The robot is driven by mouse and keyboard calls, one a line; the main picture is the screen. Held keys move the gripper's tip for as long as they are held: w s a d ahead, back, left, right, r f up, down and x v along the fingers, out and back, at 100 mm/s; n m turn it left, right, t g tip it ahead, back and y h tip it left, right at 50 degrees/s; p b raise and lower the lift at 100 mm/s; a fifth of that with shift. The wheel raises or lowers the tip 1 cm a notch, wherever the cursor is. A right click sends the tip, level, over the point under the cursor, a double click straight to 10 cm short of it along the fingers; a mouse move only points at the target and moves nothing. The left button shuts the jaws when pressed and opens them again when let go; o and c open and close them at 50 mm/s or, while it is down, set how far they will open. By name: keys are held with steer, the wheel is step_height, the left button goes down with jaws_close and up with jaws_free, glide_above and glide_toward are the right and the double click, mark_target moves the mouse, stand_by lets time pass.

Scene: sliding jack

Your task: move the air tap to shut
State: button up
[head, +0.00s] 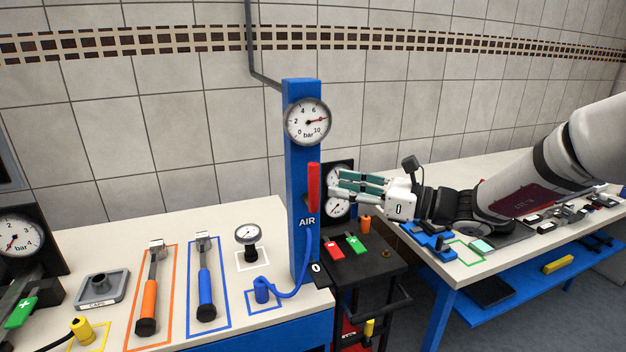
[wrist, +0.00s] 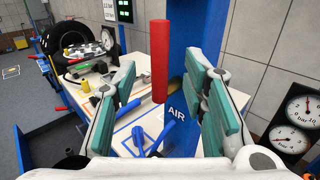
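The air tap's red handle (head: 314,187) stands upright on the side of a blue post (head: 302,130), just above the word AIR. In the wrist view the red handle (wrist: 159,60) appears between my two fingers, with its lower end near the post. My gripper (head: 336,185) is open, with green-padded fingers pointing left toward the handle from its right. In the wrist view my gripper (wrist: 162,85) holds nothing, and I cannot tell whether the fingertips reach the handle. The tap's pivot is not clearly visible.
A round bar gauge (head: 308,122) tops the post. A dark cart (head: 375,275) with gauges stands right of the post.

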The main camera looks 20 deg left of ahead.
mark_target(318, 182)
steer(key=a, duration=0.5)
steer(key=w+a, duration=0.1)
steer(key=a, duration=0.1)
steer(key=shift+a+p, duration=0.2)
steer(key=shift+p, duration=0.1)
jaws_close()
